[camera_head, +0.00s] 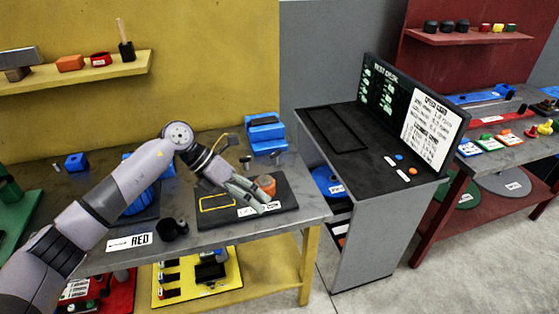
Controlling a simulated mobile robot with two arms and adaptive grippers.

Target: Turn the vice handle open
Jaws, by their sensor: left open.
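My left arm comes in from the left, and my left gripper (258,199) hangs over a black board (285,213) on the grey workbench. The gripper is open, and I see nothing held in it. Its fingers point down and to the right, close to an orange-brown round piece (267,183) on the board. A blue block-like device (264,133) stands at the back right of the bench, apart from the gripper; it may be the vice. I cannot make out a handle on it. Other blue parts (139,199) are partly hidden behind my arm. My right gripper is not in view.
A black cup-like piece (172,229) and a "RED" label (130,242) are at the bench's front. A black console (380,145) with a screen stands right of the bench. A yellow shelf (75,74) holds tools above. A red-framed table (500,150) is at far right.

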